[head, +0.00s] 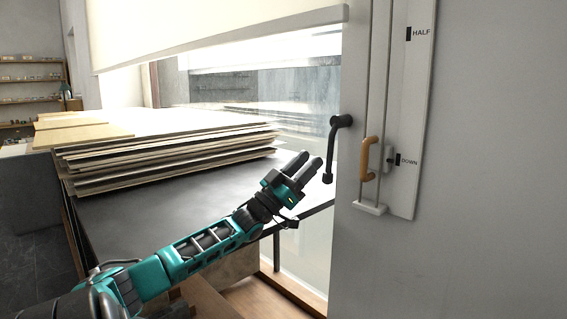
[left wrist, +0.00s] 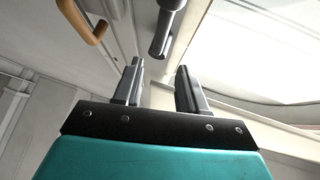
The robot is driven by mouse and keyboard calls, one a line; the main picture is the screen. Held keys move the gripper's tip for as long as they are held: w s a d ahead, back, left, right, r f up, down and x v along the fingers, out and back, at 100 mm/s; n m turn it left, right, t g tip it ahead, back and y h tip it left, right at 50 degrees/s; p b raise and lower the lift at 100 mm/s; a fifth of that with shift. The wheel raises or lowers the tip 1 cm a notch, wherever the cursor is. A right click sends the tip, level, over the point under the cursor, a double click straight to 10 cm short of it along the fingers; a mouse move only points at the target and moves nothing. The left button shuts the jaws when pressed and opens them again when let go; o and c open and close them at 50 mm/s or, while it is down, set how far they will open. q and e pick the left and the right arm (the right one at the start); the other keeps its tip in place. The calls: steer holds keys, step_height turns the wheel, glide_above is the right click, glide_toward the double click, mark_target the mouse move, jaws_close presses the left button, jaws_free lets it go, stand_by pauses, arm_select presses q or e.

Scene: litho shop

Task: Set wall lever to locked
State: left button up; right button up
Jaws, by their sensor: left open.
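A dark wall lever (head: 334,145) is mounted on the pale window frame and its arm hangs down from the pivot. In the left wrist view the lever (left wrist: 165,32) shows beyond my fingertips, its end over the gap between them. My left gripper (head: 309,163) is open and empty, just left of the lever's lower end, and it looks apart from it. The open fingers also show in the left wrist view (left wrist: 160,68). No locked mark can be read by the lever. My right gripper is not in view.
An orange handle (head: 369,158) sits on a vertical rail right of the lever, beside a scale plate (head: 408,110) marked HALF and DOWN. A dark table (head: 140,213) with stacked boards (head: 165,160) stands on the left. A pale blind (head: 215,28) covers the upper window.

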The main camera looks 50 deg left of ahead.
arm_select(q)
steer(key=s, duration=0.6)
steer(key=shift+a+p, duration=0.3)
steer(key=shift+a, duration=0.1)
stand_by(0.4)
